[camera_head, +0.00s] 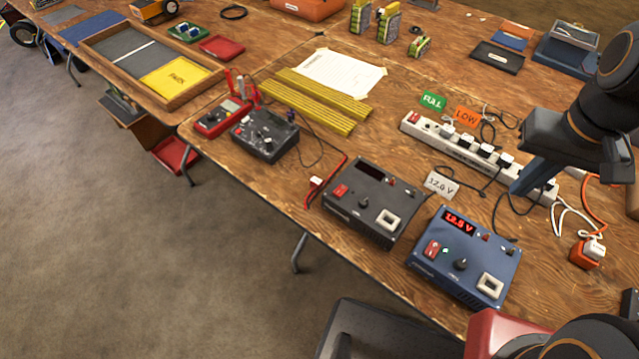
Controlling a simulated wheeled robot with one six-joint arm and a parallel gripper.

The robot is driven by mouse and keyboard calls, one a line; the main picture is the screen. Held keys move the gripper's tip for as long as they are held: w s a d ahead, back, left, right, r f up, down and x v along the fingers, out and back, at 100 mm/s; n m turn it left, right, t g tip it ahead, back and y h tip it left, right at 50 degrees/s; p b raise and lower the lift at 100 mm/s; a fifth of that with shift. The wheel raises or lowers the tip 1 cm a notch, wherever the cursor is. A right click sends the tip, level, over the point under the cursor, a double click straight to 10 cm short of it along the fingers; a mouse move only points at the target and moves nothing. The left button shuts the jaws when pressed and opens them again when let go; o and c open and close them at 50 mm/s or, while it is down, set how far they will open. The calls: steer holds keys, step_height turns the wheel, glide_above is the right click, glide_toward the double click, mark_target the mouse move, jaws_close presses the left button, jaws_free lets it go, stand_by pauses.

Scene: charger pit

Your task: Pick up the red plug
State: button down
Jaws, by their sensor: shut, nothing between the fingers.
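A small plug with a red lead (316,182) lies on the wooden table left of the dark charger (371,203); its end looks pale. An orange-red block with a white connector (585,253) lies at the right, right of the blue charger. I cannot tell for certain which of these is the red plug. My gripper (519,187) reaches in from the right, with its blue-grey fingers shut and empty. It appears in front of the white power strip (460,152) and hides part of it. It is apart from both plugs in the picture.
The blue charger (464,256), with a lit red display, stands near the front edge. Grey and red meters (264,135) stand to the left. Yellow rulers (318,100) and a paper sheet (340,74) lie behind. Loose cables cross the right side. Bare wood shows between the meters and chargers.

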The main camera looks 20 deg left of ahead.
mark_target(317, 181)
stand_by(0.4)
